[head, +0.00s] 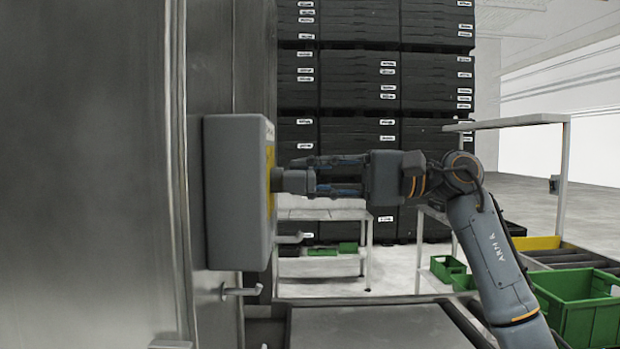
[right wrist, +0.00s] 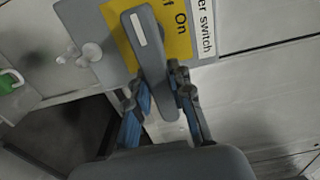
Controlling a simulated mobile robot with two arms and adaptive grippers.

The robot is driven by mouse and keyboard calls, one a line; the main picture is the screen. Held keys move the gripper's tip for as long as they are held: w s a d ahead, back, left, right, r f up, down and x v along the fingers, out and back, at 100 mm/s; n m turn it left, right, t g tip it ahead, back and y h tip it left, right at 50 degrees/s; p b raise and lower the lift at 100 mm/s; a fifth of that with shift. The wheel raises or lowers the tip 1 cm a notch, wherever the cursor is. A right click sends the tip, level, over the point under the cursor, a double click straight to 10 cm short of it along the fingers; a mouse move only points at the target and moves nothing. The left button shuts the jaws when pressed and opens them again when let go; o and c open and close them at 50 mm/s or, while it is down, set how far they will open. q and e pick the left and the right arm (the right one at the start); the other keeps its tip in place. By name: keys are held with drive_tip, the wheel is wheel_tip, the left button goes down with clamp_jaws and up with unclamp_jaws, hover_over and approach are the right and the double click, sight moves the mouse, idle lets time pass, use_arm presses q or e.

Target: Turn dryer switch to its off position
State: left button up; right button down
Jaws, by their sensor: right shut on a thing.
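The dryer switch is a grey lever handle (right wrist: 148,50) with a white mark, on a yellow plate (right wrist: 183,35) reading "On" and part of another word ending in "f". In the right wrist view the handle lies between the fingers of my right gripper (right wrist: 160,92), which is shut on it. In the head view the grey switch box (head: 235,190) is fixed to the metal wall, and my right gripper (head: 310,180) reaches its right face from the right. The switch's handle (head: 292,181) shows there from the side. My left gripper is not in view.
Large metal panels (head: 90,170) fill the left. Black stacked crates (head: 360,80) stand behind. Green bins (head: 590,305) and a white-framed rack (head: 520,122) are at the right. A grey flat surface (head: 375,328) lies below the arm.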

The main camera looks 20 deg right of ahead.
drive_tip(key=c, duration=1.2)
unclamp_jaws()
drive_tip(key=shift+o, duration=0.2)
drive_tip(key=v, duration=1.2)
